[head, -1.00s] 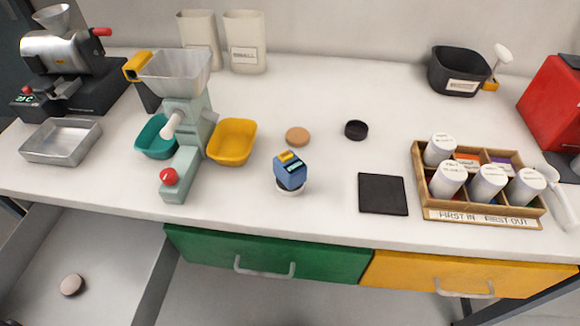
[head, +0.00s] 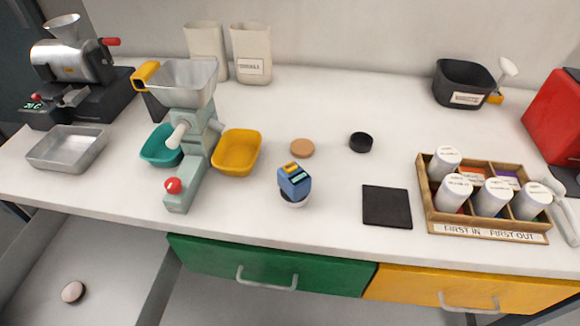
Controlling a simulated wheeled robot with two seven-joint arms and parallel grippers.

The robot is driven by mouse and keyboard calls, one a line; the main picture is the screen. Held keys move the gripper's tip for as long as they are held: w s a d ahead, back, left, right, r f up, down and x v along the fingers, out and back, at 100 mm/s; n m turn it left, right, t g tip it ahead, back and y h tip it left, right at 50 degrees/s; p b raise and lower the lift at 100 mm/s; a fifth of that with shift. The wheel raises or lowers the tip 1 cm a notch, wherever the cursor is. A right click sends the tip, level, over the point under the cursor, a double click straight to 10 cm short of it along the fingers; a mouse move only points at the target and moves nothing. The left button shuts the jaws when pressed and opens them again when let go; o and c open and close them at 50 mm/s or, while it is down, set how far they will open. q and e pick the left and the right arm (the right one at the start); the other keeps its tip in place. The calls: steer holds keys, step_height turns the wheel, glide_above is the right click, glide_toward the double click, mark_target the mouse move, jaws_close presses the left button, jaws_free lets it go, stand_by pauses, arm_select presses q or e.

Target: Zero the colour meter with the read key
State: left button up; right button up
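The colour meter (head: 294,183) looks to be the small blue device near the front middle of the counter. Nothing touches the meter.
A black square mat (head: 386,206) lies right of the meter, with a wooden rack (head: 487,231) of white canisters beyond. A brown disc (head: 302,148) and black ring (head: 361,142) lie behind. A pale green grinder (head: 186,186) stands left. The grey drawer (head: 60,262) is open.

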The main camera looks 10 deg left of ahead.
arm_select(q)
jaws_close()
stand_by(1.4)
